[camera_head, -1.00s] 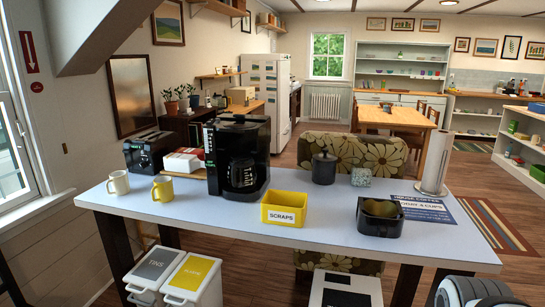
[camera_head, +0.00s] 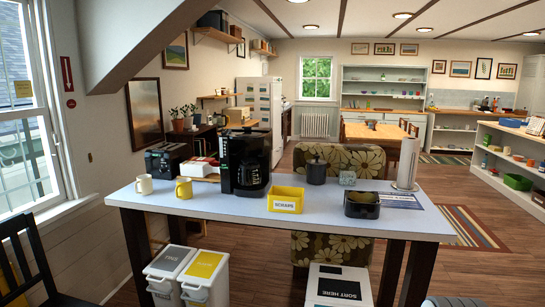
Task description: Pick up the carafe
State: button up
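The dark glass carafe (camera_head: 253,174) sits inside the black coffee maker (camera_head: 226,163), on the left half of the white-topped table (camera_head: 335,215). Its black handle faces the front. My gripper cannot be made out; a dark rounded part at the bottom right edge may be part of my own body.
Two mugs, white (camera_head: 144,184) and yellow (camera_head: 184,188), stand left of the coffee maker. A yellow SCRAPS bin (camera_head: 286,200), black canister (camera_head: 316,172), black basket (camera_head: 361,205) and paper towel holder (camera_head: 407,165) stand right. Bins (camera_head: 205,277) stand below. A chair (camera_head: 30,260) is at left.

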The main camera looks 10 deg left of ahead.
aim_at(250, 175)
jog(key=u, duration=1.8)
jog(key=i, duration=2.25)
jog(key=z, duration=1.8)
jog(key=i, duration=1.05)
jog(key=z, duration=0.05)
